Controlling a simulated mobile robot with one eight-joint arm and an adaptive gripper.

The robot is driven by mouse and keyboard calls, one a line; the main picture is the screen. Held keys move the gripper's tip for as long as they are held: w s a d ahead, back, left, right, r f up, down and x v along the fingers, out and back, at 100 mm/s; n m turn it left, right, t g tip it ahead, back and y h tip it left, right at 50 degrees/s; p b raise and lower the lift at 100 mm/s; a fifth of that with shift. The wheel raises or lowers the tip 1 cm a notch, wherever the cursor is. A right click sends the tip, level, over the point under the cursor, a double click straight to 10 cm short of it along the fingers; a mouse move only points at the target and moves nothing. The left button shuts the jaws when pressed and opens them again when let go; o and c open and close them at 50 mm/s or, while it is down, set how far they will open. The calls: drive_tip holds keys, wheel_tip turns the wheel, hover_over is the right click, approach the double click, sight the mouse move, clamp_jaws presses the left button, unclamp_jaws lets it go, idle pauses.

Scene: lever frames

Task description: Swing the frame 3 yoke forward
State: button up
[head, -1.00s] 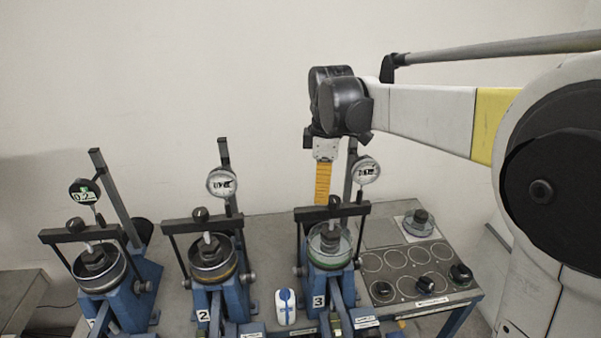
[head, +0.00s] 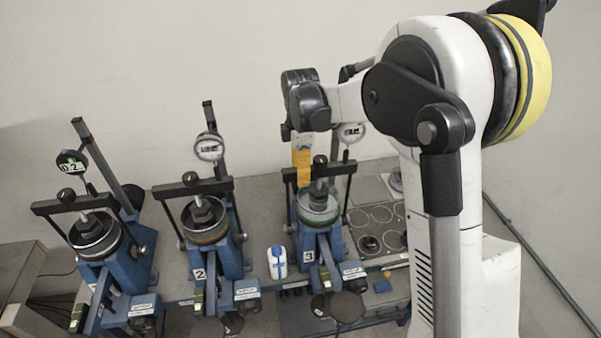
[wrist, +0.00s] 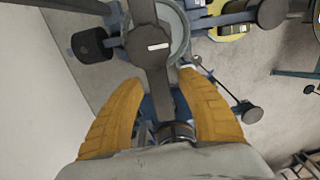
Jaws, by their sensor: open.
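Frame 3 (head: 308,257) is the rightmost of the blue lever frames in the head view. Its yoke (head: 340,169) is a black crossbar with a knob, standing above the green-rimmed ring (head: 322,217). My gripper (head: 303,184) points down at the crossbar, left of the knob, its orange fingers apart. In the wrist view my gripper (wrist: 160,79) is open, with a dark bar (wrist: 152,60) running between the fingers. The bar looks like part of the yoke, and the fingers show no clear grip on it. The head view does not show whether they touch.
Frame 2 (head: 199,275) and frame 1 (head: 92,285) stand to the left with their own yokes. A white and blue bottle (head: 277,262) stands between frames 2 and 3. Dark knobs lie at the right.

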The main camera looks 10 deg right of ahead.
drive_tip(key=shift+f, duration=0.1)
clamp_jaws()
drive_tip(key=shift+s, duration=0.15)
drive_tip(key=s+f+t+b, duration=0.5)
drive_tip(key=s+f+b, duration=0.2)
drive_tip(key=s, duration=0.4)
drive_tip(key=s+f+t+b, duration=0.5)
drive_tip(key=s+f+b, duration=0.2)
drive_tip(key=s+b, duration=0.2)
drive_tip(key=shift+s+b, duration=0.3)
drive_tip(key=shift+s, duration=0.65)
drive_tip(key=shift+f, duration=0.1)
